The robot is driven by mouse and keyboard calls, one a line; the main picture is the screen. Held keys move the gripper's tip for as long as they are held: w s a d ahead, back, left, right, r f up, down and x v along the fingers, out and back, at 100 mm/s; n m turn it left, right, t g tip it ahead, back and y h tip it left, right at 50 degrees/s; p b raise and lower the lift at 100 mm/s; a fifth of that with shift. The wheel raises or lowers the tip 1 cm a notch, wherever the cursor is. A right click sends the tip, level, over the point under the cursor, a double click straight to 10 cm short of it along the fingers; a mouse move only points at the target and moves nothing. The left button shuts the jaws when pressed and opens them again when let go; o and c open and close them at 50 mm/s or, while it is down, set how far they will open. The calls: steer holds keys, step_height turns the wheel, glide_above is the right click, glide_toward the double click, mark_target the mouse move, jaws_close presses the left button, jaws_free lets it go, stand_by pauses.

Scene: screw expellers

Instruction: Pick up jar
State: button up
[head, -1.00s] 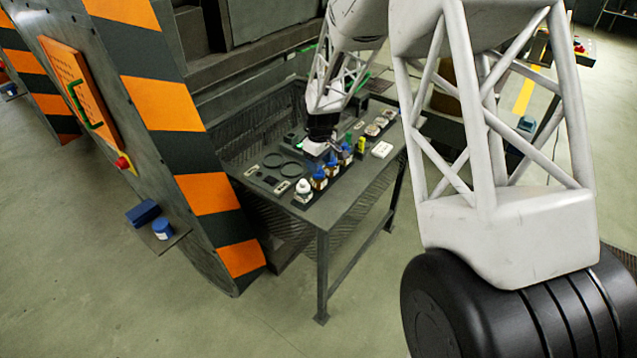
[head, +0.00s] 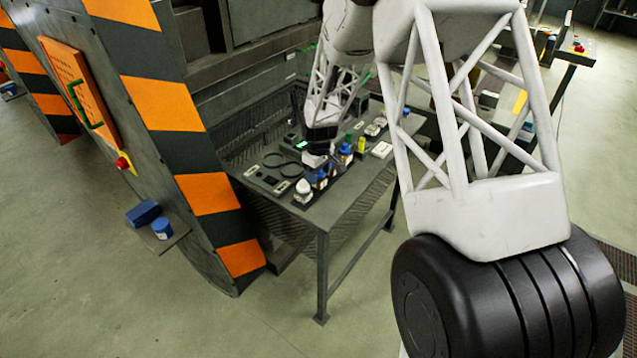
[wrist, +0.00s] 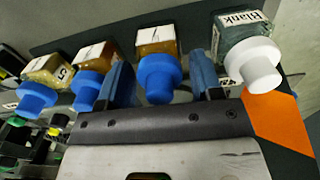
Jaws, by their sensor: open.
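My gripper (wrist: 160,72) is open, with one blue finger on each side of an amber jar with a blue cap (wrist: 160,78) and a white label. I cannot tell whether the fingers touch it. To its right, outside the fingers, is a jar labelled "Blank" with a white cap (wrist: 252,65). Two more blue-capped jars, (wrist: 88,88) and (wrist: 40,92), stand to the left. In the head view my gripper (head: 317,160) is low over the bench beside the row of jars, including the white-capped jar (head: 302,191); the fingers are hard to make out there.
The dark metal bench (head: 335,212) also holds two black rings (head: 283,162), a yellow bottle (head: 361,144) and a white box (head: 381,150). An orange-and-black striped panel (head: 205,193) stands close on the left. The bench's front corner is clear.

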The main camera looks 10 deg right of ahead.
steer(key=shift+f, duration=0.85)
steer(key=c, duration=0.9)
steer(key=shift+r, duration=5.05)
steer(key=w+d+n, duration=0.2)
steer(key=w+n, duration=0.4)
steer(key=w, duration=2.4)
steer(key=shift+w+d+r, duration=0.3)
steer(key=shift+w+d, duration=0.05)
